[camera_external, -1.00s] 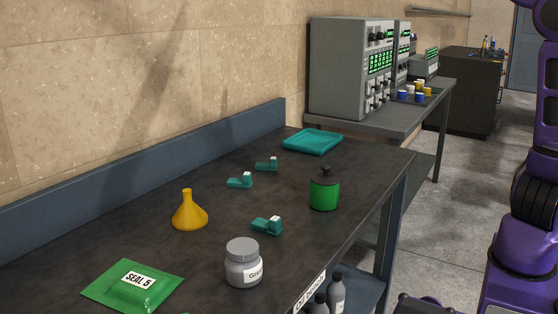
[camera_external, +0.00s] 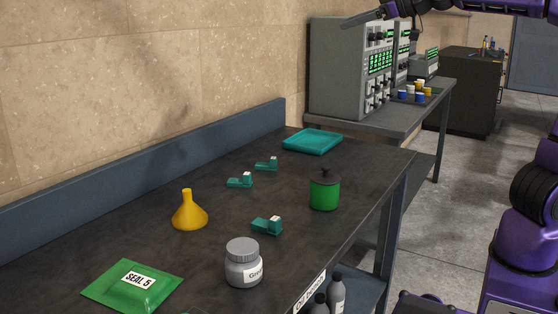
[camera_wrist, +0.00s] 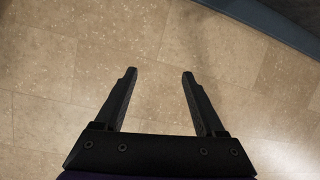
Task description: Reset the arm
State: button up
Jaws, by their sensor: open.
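My gripper (camera_external: 364,18) is at the top of the external view, held high above the bench and in front of the grey instrument rack. In the wrist view my gripper (camera_wrist: 160,76) shows two black fingers spread apart with nothing between them. Behind the fingers there is only the tan tiled wall (camera_wrist: 130,35). My purple arm reaches in from the upper right of the external view.
The dark bench (camera_external: 150,250) holds a yellow funnel (camera_external: 189,212), green pot (camera_external: 324,191), grey jar (camera_external: 243,264), green SEAL 5 packet (camera_external: 130,286), teal tray (camera_external: 313,141) and several small teal pieces (camera_external: 267,225). Grey instruments (camera_external: 345,75) stand on the further table.

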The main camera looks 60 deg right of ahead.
jog(key=s+a+f+m+g, duration=0.1)
jog(key=s+a+f+g, duration=0.1)
jog(key=s+a+f, duration=0.2)
jog(key=s+a+f+m+g, duration=0.1)
jog(key=s+a+f+g, duration=0.2)
jog(key=s+f, duration=0.8)
jog(key=s+a+f+m+g+h+p, duration=0.1)
jog(key=s+a+f+g, duration=0.2)
jog(key=s+a+f, duration=0.4)
jog(key=s, duration=0.4)
jog(key=shift+f, duration=0.3)
notch_tip(320, 180, up, 5)
jog(key=p, duration=0.5)
notch_tip(320, 180, down, 12)
jog(key=b, duration=1.2)
jog(key=shift+f, duration=0.25)
